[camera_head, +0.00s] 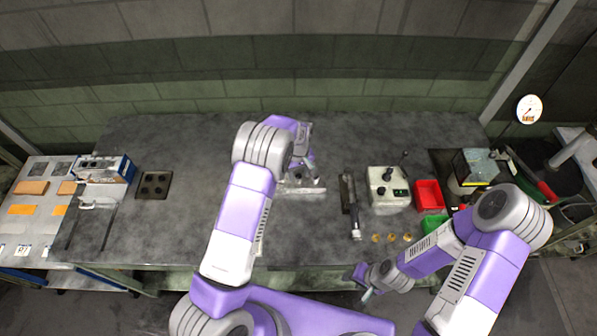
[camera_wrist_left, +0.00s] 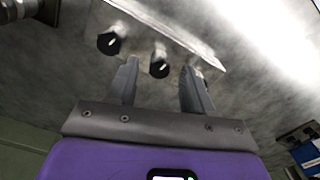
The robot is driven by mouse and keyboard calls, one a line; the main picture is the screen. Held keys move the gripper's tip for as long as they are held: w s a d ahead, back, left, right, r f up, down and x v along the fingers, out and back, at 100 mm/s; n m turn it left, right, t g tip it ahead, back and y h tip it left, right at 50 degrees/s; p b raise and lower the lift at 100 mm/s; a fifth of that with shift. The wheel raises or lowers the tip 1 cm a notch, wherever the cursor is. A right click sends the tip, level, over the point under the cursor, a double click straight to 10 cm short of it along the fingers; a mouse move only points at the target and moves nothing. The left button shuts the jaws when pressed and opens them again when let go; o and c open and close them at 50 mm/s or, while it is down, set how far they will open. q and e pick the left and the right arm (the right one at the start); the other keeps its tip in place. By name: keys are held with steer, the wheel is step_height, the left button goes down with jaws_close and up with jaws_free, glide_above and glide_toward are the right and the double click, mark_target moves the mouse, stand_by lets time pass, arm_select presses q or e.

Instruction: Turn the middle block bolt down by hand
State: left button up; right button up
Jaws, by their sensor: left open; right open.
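A pale metal block (camera_head: 312,188) sits on the grey bench in the head view, partly covered by my left arm. In the left wrist view the block (camera_wrist_left: 165,28) carries dark round bolt heads in a row. The middle block bolt (camera_wrist_left: 159,67) appears between the fingers of my left gripper (camera_wrist_left: 160,66). The fingers are open and apart from its head in the picture; I cannot tell the depth gap. Another bolt (camera_wrist_left: 110,43) is left of them, and a third is mostly hidden behind the right finger. My left gripper (camera_head: 304,170) is over the block. My right gripper (camera_head: 367,292) is open and empty before the bench's front edge.
Right of the block are a dark tool (camera_head: 350,205), a control box (camera_head: 388,200), a red bin (camera_head: 429,196), a green bin (camera_head: 432,224) and small brass pieces (camera_head: 391,238). A dark plate (camera_head: 153,185) lies left. The bench between plate and my left arm is clear.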

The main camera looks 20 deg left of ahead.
arm_select(q)
steer(key=shift+f, duration=0.1)
steer(key=shift+c, duration=0.9)
jaws_close()
